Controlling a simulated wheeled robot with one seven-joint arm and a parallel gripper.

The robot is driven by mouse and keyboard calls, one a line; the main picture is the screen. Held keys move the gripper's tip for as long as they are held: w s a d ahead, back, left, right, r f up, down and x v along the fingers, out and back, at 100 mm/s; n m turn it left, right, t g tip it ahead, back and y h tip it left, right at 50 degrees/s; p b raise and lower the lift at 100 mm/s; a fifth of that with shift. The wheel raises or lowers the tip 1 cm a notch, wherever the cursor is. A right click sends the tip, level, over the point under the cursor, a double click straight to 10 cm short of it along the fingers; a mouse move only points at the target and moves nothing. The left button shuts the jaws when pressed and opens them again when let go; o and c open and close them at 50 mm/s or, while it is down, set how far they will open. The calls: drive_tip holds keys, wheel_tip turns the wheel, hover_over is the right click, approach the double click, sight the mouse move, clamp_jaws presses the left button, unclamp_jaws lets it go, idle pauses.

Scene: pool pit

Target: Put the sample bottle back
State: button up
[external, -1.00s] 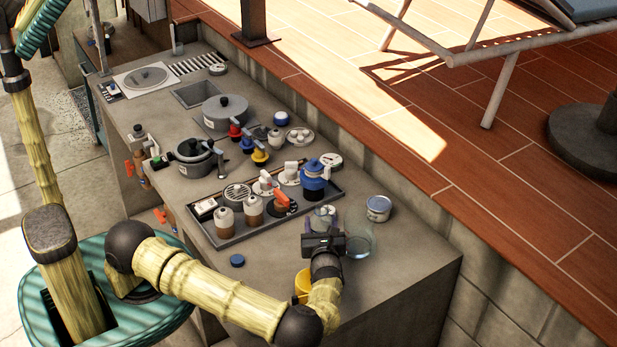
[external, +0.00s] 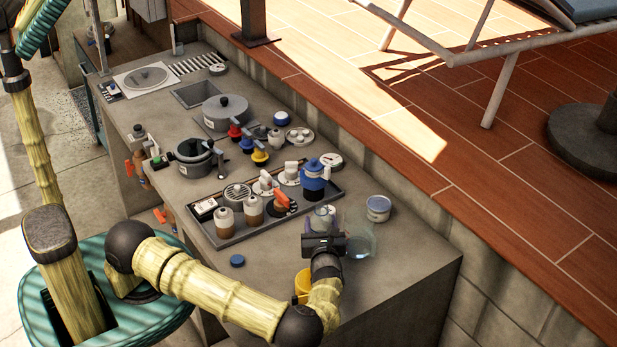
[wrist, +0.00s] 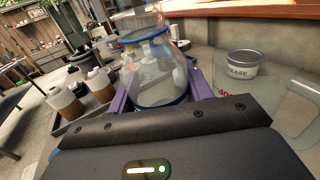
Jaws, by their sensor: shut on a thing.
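A clear, see-through bottle with blue bands (wrist: 150,68) stands between the purple fingers of my gripper (wrist: 158,92), which is shut on it. In the external view my gripper (external: 322,224) is over the near part of the counter, just off the right end of the dark tray (external: 228,241). The bottle is small there and partly hidden behind the gripper, so I cannot tell whether its base touches the counter. Two bottles with brown contents, one here (external: 225,219) and one beside it (external: 253,211), stand in the tray's near side.
A larger clear glass vessel (external: 359,240) stands close right of my gripper. A labelled tin (external: 378,208) is behind it. A blue cap (external: 237,260) lies on the counter and a yellow object (external: 302,284) is beside my wrist. A blue-topped jug (external: 314,180) and other items crowd the tray.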

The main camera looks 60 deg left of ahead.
drive_tip(key=s+a+r+m+t+h+b, duration=0.1)
drive_tip(key=a+r+m+t+h, duration=0.3)
drive_tip(key=a, duration=0.4)
drive_tip(key=shift+s+a+r+m+t+h, duration=0.2)
drive_tip(key=shift+a+m+t+h, duration=0.15)
drive_tip(key=shift+t, duration=0.35)
idle(0.3)
drive_tip(key=shift+f+p, duration=0.35)
drive_tip(key=shift+f, duration=2.6)
drive_tip(key=shift+f+p, duration=0.3)
drive_tip(key=shift+f, duration=1.8)
